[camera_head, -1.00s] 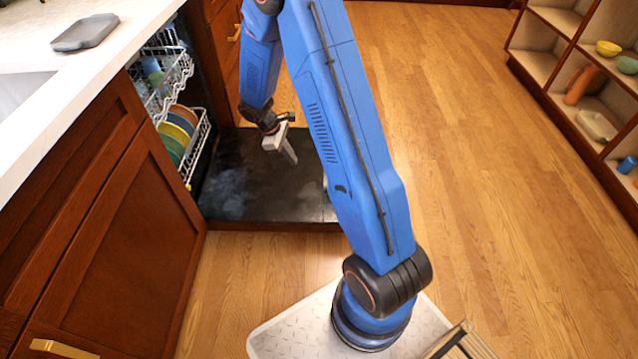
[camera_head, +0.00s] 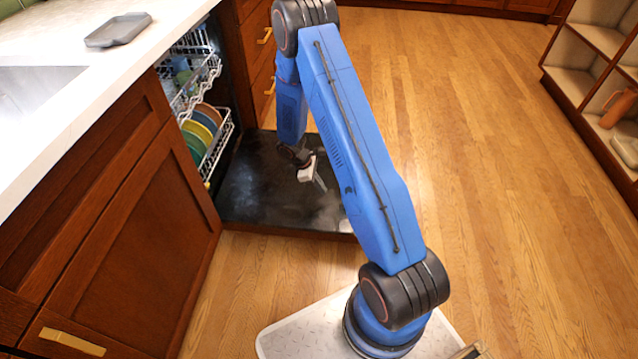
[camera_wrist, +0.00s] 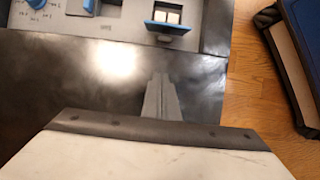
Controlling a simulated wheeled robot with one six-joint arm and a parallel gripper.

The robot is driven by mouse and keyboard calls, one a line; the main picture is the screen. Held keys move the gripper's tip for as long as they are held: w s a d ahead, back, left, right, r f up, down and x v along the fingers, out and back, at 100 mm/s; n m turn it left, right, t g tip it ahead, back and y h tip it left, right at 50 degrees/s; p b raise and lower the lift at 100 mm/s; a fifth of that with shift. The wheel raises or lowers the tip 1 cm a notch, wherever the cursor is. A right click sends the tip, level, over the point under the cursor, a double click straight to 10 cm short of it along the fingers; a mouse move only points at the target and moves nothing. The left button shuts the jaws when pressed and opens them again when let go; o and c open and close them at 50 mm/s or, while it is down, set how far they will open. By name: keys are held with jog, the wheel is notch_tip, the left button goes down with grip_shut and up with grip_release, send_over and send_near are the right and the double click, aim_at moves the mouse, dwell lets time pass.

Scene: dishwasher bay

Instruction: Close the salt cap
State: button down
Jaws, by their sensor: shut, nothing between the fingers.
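The dishwasher door (camera_head: 258,195) is folded down flat, its dark inner face up. In the wrist view a grey dispenser panel (camera_wrist: 215,30) lies in it at the top edge. The panel carries a blue dial (camera_wrist: 38,3) with marks around it, cut by the frame edge, and a blue-edged flap or tray (camera_wrist: 167,28) by a recess with pale blocks. I cannot tell which part is the salt cap. My gripper (camera_head: 320,184) is over the door; its fingers (camera_wrist: 161,88) are shut and empty, pointing toward the panel and apart from it in the picture.
Dishwasher racks (camera_head: 208,150) with plates stand left of the door, beside a wooden cabinet (camera_head: 120,220) and counter (camera_head: 120,65). Open shelves (camera_head: 590,90) stand at the right. Wood floor (camera_head: 480,170) is clear between. A grey tray (camera_head: 118,30) lies on the counter.

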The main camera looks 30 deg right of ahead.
jog(key=x, duration=0.4)
jog(key=shift+s+d+f, duration=0.1)
jog(key=shift+f, duration=0.25)
jog(key=shift+s+d+r, duration=0.2)
jog(key=shift+s+d, duration=0.1)
jog(key=shift+d, duration=0.15)
jog(key=shift+s+d+r, duration=0.2)
jog(key=shift+s+d, duration=0.1)
jog(key=shift+d, duration=0.15)
jog(key=shift+s+d+r, duration=0.15)
jog(key=shift+s+d, duration=0.3)
jog(key=shift+d, duration=0.2)
